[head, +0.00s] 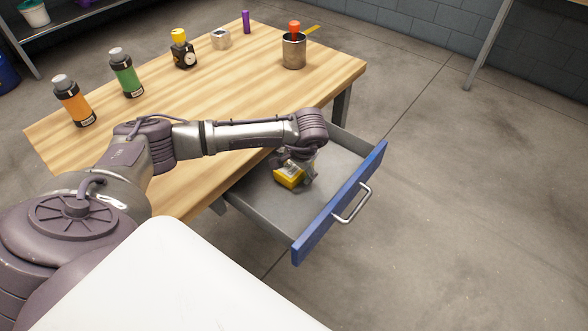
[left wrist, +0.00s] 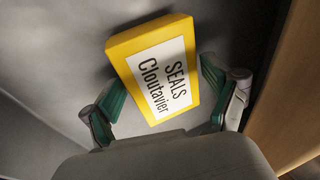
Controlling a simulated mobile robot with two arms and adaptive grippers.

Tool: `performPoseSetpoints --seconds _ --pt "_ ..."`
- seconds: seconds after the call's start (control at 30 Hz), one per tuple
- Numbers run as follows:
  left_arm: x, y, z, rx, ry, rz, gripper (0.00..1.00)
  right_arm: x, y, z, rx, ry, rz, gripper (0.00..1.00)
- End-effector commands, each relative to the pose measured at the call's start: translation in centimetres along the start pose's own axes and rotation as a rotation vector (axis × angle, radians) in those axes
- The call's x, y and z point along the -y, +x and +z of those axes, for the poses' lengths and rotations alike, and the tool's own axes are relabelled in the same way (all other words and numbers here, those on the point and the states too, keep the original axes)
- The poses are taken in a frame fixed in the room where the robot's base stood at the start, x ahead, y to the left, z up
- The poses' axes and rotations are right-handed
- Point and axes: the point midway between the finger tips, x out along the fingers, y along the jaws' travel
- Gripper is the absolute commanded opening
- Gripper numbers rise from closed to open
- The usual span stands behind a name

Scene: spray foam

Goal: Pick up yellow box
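The yellow box (head: 289,179) lies in the open drawer, partly hidden under my left gripper in the head view. My left gripper (head: 297,174) reaches down into the drawer over the box. In the left wrist view its green-padded fingers (left wrist: 160,100) are spread, one on either side of the box. Whether either pad touches the box I cannot tell. My right gripper is in neither view.
The grey drawer (head: 272,213) with a blue front (head: 340,204) and metal handle is pulled out from the wooden table (head: 235,87). On the table stand an orange bottle (head: 74,102), a green bottle (head: 125,74), a yellow-capped bottle (head: 182,50) and a metal cup (head: 293,52).

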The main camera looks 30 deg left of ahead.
Motion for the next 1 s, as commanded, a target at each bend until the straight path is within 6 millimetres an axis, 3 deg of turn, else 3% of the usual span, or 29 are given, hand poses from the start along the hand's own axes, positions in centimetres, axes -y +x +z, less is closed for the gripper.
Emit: performPoseSetpoints --seconds 0.03,0.23,0.27,0.67,1.0 --pt "0.0 0.0 0.0 0.0 0.0 0.0 0.74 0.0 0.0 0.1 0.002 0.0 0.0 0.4" --pt "0.0 0.0 0.0 0.0 0.0 0.0 0.41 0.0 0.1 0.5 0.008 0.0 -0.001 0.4" --pt "0.0 0.0 0.0 0.0 0.0 0.0 0.39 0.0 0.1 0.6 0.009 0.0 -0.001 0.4" --pt "-0.5 -1.0 -0.2 -0.003 -0.001 0.001 0.39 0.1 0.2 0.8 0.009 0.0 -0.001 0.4" --pt "1.2 -6.7 -1.1 -0.006 -0.001 -0.001 0.39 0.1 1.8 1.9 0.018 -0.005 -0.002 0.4"
